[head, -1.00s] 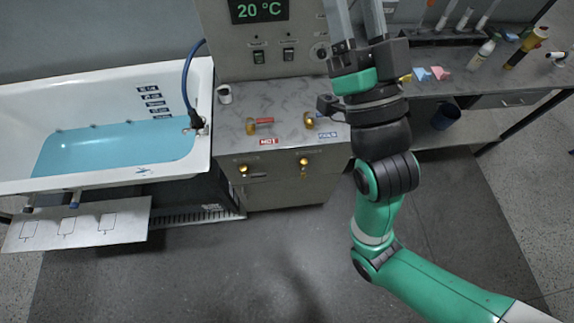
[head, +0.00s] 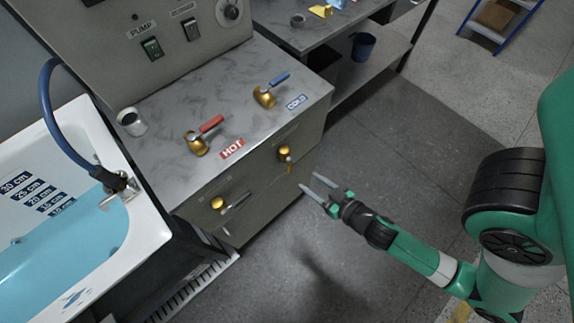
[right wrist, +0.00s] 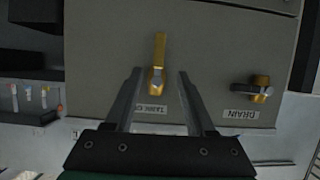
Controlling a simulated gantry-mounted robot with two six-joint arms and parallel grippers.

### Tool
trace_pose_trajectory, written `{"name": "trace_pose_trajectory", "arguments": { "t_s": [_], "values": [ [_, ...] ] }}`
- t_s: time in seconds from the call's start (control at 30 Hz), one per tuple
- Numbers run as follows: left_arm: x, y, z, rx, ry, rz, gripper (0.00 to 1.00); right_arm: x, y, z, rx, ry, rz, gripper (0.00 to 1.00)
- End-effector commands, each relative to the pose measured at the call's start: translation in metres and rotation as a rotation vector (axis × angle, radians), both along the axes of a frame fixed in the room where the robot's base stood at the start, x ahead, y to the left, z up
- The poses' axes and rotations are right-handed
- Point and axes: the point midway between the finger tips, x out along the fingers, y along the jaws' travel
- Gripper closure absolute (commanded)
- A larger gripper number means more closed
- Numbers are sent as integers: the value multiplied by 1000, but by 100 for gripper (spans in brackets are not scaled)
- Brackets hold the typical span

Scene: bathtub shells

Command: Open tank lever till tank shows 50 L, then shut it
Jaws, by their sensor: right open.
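The tank lever (head: 285,153) is a brass valve on the right of the cabinet front, with its handle hanging down. In the right wrist view the tank lever (right wrist: 158,62) appears between my fingers above a partly hidden "TANK" label (right wrist: 153,104). My right gripper (head: 309,180) is open, in front of and below the lever; the right wrist view shows the open fingers (right wrist: 159,73) flanking it, with no clear contact. No tank volume reading is visible. My left gripper is out of view.
The drain lever (head: 217,203), handle sideways, is left of the tank lever. Hot (head: 198,141) and cold (head: 265,97) taps stand on the marble top (head: 165,130). A water-filled bathtub (head: 135,215) is at left. The floor (head: 345,270) in front is clear.

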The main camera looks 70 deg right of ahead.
Motion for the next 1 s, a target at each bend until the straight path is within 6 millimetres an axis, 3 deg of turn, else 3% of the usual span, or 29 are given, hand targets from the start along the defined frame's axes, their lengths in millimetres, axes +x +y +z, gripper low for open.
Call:
{"name": "trace_pose_trajectory", "arguments": {
  "t_s": [0.17,0.5,0.9,1.0],
  "values": [
    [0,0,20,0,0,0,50,23,-15,-3,1,-4,-7,45],
    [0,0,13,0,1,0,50,81,-44,-37,0,-4,-3,45],
    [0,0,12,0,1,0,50,91,-49,-41,0,-1,-1,45],
    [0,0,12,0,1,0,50,91,-49,-41,0,-1,-1,63]
  ]
}}
